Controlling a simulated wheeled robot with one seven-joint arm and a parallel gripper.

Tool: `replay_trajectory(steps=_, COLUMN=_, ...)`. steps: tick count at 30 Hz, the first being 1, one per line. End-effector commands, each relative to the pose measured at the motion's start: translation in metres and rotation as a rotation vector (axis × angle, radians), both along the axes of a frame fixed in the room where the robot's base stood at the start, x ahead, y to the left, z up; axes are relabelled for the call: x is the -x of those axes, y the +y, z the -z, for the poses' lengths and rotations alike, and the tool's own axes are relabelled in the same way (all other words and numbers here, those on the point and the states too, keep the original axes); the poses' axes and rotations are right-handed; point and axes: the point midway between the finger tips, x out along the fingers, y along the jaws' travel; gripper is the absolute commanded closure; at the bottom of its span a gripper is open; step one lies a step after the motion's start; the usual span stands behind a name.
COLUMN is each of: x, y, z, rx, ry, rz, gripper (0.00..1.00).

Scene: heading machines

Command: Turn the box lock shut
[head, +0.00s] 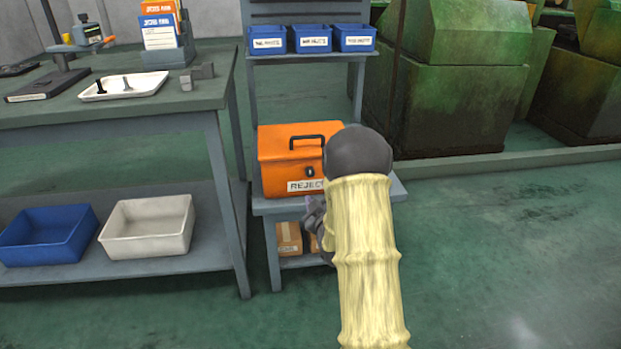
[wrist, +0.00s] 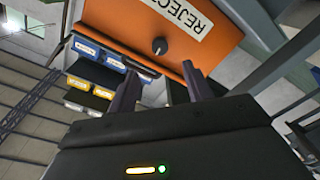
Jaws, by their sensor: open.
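The orange reject box (head: 283,150) stands on a grey shelf stand in the head view, with a black handle on its lid. Its lock, a small dark knob (head: 310,171), is on the front face above the white REJECT label. In the wrist view the box (wrist: 120,22) appears tilted, and the lock (wrist: 159,45) shows just beyond my fingertips. My gripper (wrist: 160,70) is open and empty, its two fingers apart and pointing toward the box, not visibly touching the lock. In the head view my arm partly hides the gripper and the box's right side.
Blue bins (head: 311,39) stand on the upper shelf behind the box. Cardboard boxes (head: 288,238) sit on the shelf below. A workbench (head: 150,108) with a white tray (head: 124,85) is to the left. Green machines (head: 460,100) stand behind; the floor at right is clear.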

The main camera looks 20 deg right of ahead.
Motion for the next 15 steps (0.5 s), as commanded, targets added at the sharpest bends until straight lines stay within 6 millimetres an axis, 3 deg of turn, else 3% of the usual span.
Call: replay_trajectory(steps=15, x=-0.078, y=-0.019, z=0.002, rx=0.000, ry=-0.002, rz=0.001, gripper=0.50)
